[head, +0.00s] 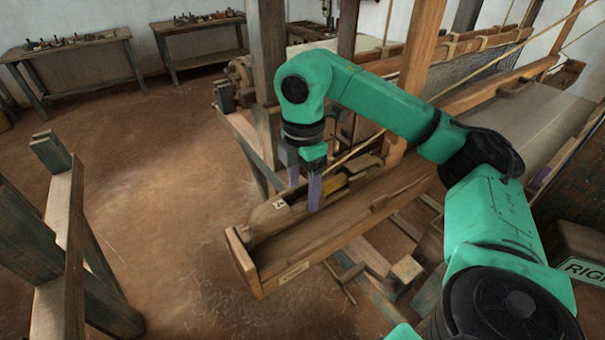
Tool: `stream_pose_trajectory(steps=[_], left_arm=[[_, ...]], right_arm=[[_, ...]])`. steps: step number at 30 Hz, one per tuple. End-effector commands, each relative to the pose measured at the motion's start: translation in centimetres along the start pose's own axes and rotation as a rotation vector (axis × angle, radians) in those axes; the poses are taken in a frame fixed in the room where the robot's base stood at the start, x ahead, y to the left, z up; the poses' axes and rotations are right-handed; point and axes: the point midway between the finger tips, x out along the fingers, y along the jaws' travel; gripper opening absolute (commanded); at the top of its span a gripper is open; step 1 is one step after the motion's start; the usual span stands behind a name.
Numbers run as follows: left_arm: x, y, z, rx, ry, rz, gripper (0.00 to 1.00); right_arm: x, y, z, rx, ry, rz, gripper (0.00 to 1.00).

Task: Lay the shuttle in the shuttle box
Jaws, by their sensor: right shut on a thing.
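The shuttle (268,218) is a long wooden body with a blunt near end, a small white label and a yellow part (332,184) in its middle. The shuttle box (318,240) is a long, narrow wooden trough with a raised end board, in the middle of the head view. My right gripper (304,190) points down with its two purple fingers on either side of the shuttle and is shut on it. The shuttle lies lengthwise along the far side of the box. I cannot tell whether it touches the floor of the box. My left gripper is not in view.
Loom posts (268,75) and beams stand behind and beside the box. Woven cloth (520,125) stretches at the right. A sign reading "RIGH" (582,270) is at the right edge. Wooden frame posts (62,235) stand at the left. Benches with tools (70,45) are at the back. The floor between is clear.

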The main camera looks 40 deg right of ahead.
Motion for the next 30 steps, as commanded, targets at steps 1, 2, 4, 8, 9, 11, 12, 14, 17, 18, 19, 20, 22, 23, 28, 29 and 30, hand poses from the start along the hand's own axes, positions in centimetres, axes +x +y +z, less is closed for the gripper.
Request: stream_pose_trajectory(steps=[1,2,4,8,9,11,12,14,17,18,19,20,22,23,28,29,30], left_arm=[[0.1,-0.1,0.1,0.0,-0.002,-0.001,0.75],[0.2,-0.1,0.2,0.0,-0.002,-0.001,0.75],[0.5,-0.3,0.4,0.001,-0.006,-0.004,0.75],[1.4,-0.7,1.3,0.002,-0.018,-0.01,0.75],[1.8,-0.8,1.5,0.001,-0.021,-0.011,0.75],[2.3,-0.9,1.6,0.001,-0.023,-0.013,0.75],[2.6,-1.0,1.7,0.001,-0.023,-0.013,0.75],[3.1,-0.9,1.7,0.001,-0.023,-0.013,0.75],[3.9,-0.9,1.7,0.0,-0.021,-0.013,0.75],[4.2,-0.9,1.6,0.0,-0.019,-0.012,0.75],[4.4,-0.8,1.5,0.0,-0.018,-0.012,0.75],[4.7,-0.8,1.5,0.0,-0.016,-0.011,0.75],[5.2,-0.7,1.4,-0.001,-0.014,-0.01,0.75],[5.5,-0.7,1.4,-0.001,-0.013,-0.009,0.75],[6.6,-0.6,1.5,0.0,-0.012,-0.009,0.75],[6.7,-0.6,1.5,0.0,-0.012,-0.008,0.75],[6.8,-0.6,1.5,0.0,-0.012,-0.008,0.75]], right_arm=[[0.1,0.0,0.0,0.0,0.001,0.001,0.0],[0.2,0.0,0.0,0.0,0.001,0.001,0.0],[0.6,0.0,0.0,-0.001,0.001,0.001,0.0],[1.7,0.0,0.0,0.0,0.001,0.001,0.0],[2.1,0.0,0.0,0.0,0.001,0.001,0.0],[2.8,0.0,0.0,0.0,0.001,0.001,0.0],[3.2,0.0,0.0,0.0,0.001,0.001,0.0],[3.8,0.0,0.0,0.0,0.001,0.001,0.0],[4.8,0.0,0.0,0.0,0.001,0.001,0.0],[5.2,0.0,0.0,0.0,0.001,0.001,0.0],[5.5,0.0,0.0,0.0,0.001,0.0,0.0],[5.8,0.0,0.0,0.0,0.001,0.0,0.0],[6.5,0.0,0.0,-0.001,0.001,0.0,0.0],[6.8,0.0,0.0,-0.001,0.001,0.0,0.0],[8.2,0.0,-0.1,-0.001,0.002,0.001,0.0],[8.4,0.0,-0.1,-0.001,0.002,0.001,0.0],[8.5,0.0,-0.1,-0.001,0.001,0.0,0.0]])
